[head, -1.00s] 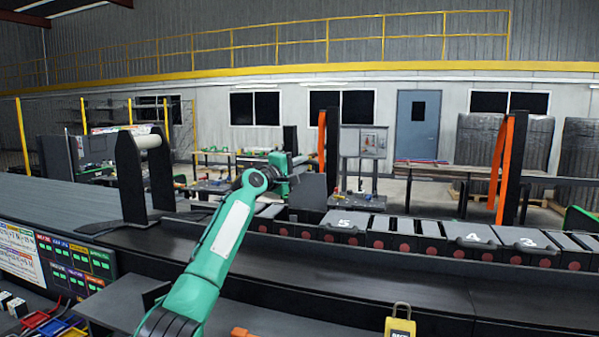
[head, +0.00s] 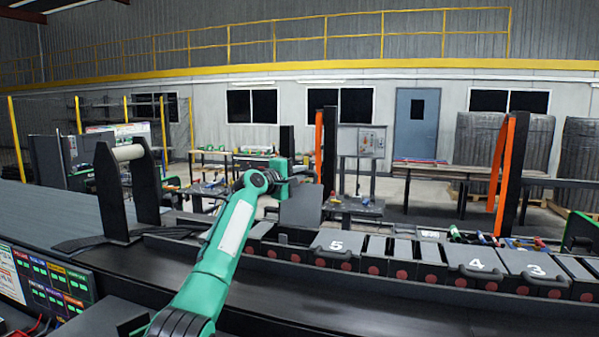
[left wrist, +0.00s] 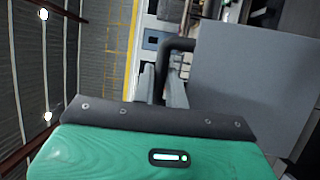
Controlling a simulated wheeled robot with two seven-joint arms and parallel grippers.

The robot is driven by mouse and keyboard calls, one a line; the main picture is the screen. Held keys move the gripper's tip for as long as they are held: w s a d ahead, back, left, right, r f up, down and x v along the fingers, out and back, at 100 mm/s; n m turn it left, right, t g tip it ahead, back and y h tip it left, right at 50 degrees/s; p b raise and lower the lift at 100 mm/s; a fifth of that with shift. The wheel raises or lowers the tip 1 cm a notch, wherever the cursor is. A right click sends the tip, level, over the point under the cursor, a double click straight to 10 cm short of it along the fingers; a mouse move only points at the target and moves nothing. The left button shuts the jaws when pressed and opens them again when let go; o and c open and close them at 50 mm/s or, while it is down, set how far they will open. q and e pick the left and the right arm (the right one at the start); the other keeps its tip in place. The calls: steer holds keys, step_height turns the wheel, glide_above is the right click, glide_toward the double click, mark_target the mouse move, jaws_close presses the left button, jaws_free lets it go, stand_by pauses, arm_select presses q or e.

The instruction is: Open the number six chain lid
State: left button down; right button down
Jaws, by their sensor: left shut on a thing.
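The drag chain (head: 400,271) runs across the head view with grey numbered lids. A grey lid (head: 301,208) just left of lid 5 (head: 337,242) stands raised and tilted; its number is not visible. My left gripper (head: 303,168) is at the upper edge of this lid, its fingers small and hard to make out there. In the left wrist view, my left gripper's fingers (left wrist: 160,84) are shut on the black handle (left wrist: 182,45) of the grey lid plate (left wrist: 255,80). My right gripper is not in view.
Lid 4 (head: 476,263) and lid 3 (head: 536,266) lie flat on the right. A black post frame with a roller (head: 127,153) stands at left. Posts with orange straps (head: 503,178) rise behind the chain. The dark surface in front of the chain is clear.

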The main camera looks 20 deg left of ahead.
arm_select(q)
steer(key=shift+s+a+r+t, duration=0.1)
steer(key=shift+r+t, duration=0.05)
steer(key=shift+r, duration=0.6)
steer(key=shift+s+a+r+t, duration=0.1)
steer(key=shift+r+t, duration=0.05)
steer(key=shift+r, duration=0.6)
steer(key=c, duration=1.4)
jaws_free()
steer(key=shift+w+d, duration=0.1)
steer(key=shift+c, duration=0.2)
steer(key=shift+w+f, duration=0.1)
steer(key=shift+f, duration=0.05)
steer(key=shift+d+f, duration=0.1)
steer(key=shift+f, duration=0.05)
